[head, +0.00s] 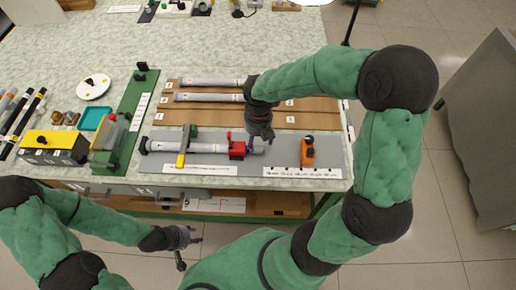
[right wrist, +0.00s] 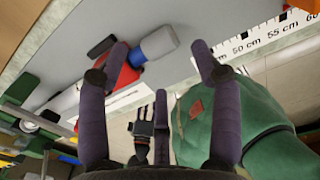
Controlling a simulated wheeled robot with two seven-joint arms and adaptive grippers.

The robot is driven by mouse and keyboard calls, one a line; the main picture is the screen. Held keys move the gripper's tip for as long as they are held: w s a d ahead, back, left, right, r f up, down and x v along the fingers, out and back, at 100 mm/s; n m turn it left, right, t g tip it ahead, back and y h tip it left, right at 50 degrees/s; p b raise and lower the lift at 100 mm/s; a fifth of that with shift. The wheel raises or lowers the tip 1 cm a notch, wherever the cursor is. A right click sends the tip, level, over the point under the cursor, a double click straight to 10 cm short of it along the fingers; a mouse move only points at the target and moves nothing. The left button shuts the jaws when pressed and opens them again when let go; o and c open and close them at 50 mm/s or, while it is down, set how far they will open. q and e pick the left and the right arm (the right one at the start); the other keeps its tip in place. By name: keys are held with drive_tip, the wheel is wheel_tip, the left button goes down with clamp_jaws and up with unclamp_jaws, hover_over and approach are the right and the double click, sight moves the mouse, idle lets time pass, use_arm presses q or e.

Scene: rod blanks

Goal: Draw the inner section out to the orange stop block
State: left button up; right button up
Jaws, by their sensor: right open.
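A grey tube (head: 165,146) lies along a grey mat, running left to right through a yellow-topped holder (head: 182,158) and a red clamp (head: 237,150). The short inner section (right wrist: 158,44), pale with a blue band, sticks out beyond the red clamp, also seen in the right wrist view (right wrist: 127,72). The orange stop block (head: 307,152) stands on the mat further right, with a gap between. My right gripper (head: 264,138) is open above the inner section's end, which shows between its fingertips in the wrist view. My left gripper (head: 190,244) is open and empty in front of the table edge.
A printed scale strip (head: 303,172) lies along the mat's front edge. Behind the mat, a brown rack (head: 215,112) holds grey tubes. A green fixture (head: 130,120), a teal tray (head: 96,118) and a yellow-black box (head: 52,147) stand left. The mat between clamp and stop block is clear.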

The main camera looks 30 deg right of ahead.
sight(259, 148)
wheel_tip(259, 148, down, 5)
drive_tip(key=shift+f+b, duration=0.1)
drive_tip(key=shift+b, duration=0.9)
clamp_jaws()
drive_tip(key=shift+s+d, duration=0.1)
